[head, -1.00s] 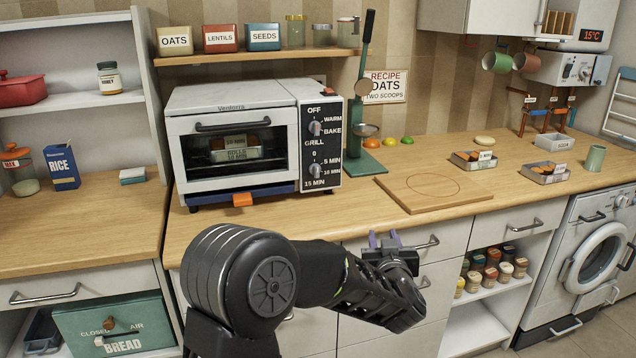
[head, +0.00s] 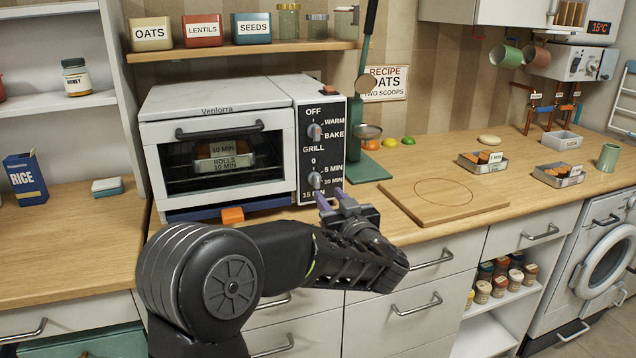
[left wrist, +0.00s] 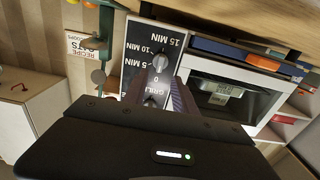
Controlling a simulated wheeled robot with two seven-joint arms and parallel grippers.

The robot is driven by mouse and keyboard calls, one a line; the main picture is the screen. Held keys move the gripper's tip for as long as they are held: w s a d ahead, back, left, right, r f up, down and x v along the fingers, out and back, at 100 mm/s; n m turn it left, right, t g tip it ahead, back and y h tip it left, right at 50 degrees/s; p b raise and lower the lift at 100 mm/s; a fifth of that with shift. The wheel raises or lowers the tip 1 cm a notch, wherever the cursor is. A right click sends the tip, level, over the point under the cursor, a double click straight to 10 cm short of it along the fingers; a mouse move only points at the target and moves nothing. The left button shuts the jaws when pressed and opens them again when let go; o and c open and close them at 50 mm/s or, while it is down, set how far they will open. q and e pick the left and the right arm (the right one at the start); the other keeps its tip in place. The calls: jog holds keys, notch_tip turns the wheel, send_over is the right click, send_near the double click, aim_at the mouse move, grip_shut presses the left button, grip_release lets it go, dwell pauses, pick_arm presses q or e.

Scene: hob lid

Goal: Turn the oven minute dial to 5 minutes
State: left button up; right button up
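The white oven (head: 215,135) stands on the counter with a black control panel (head: 322,150) at its right side. The minute dial (head: 315,180) is the lower grey knob, with 0 above it and 5, 10 and 15 min marks around it. In the left wrist view the panel is upside down and the minute dial (left wrist: 159,62) has its grip roughly upright, in line with 0. The upper mode dial (head: 314,132) is a similar knob. My left gripper (head: 332,196) is open and empty, its purple fingers just in front of and below the minute dial, apparently not touching it. My right gripper is out of view.
An orange block (head: 232,215) sits at the oven's lower front edge. A green stand with a scoop (head: 366,130) is close to the panel's right. A wooden board (head: 440,200) lies farther right. Drawer handles (head: 432,258) stick out below the counter.

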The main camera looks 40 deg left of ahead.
aim_at(318, 182)
pick_arm(q)
jog(key=shift+x, duration=3.95)
jog(key=shift+f, duration=0.1)
jog(key=shift+c, duration=0.3)
grip_shut()
